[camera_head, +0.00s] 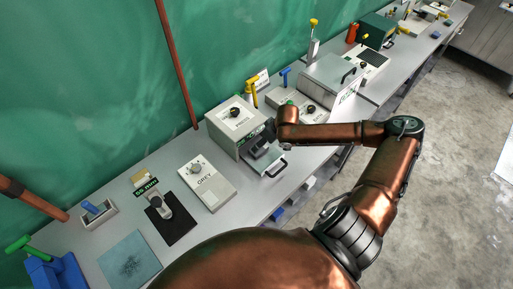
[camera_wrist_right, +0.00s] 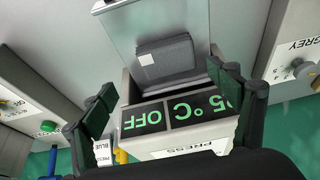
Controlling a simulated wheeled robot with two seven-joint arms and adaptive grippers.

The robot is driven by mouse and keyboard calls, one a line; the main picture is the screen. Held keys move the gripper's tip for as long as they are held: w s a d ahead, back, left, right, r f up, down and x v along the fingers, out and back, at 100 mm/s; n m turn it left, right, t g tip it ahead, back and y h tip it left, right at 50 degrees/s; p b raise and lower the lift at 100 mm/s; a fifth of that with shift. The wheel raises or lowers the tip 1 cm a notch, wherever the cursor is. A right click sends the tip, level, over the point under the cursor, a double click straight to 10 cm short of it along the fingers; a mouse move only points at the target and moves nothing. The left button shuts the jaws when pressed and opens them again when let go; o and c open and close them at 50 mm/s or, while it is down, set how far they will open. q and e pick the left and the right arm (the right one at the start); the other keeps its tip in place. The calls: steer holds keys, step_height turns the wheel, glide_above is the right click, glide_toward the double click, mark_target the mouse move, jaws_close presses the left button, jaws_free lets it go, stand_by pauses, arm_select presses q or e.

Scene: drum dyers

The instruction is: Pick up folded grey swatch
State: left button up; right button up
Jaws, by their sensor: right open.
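The folded grey swatch (camera_wrist_right: 168,64) lies on a flat, pale tray (camera_wrist_right: 120,35) that sticks out of the press (camera_wrist_right: 190,140). It is dark grey with a small white tag at one corner. My right gripper (camera_wrist_right: 161,78) is open, with its two dark fingers apart on either side of the picture and the swatch seen between and beyond them. It does not hold the swatch. My left gripper is not in view.
A grey-dial box marked GREY (camera_head: 207,183) stands left of the press. A black pad (camera_head: 180,226) and a blue-grey sheet (camera_head: 130,260) lie farther left. A lidded metal box (camera_head: 330,78) stands to the right. The green wall is close behind.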

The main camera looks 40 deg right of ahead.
mark_target(260, 150)
steer(key=f, duration=0.1)
steer(key=w+a+f, duration=0.1)
steer(key=f, duration=0.1)
steer(key=shift+w+a, duration=0.25)
steer(key=shift+p+x, duration=0.3)
steer(key=shift+x, duration=1.05)
steer(key=shift+s, duration=0.1)
steer(key=c, duration=1.2)
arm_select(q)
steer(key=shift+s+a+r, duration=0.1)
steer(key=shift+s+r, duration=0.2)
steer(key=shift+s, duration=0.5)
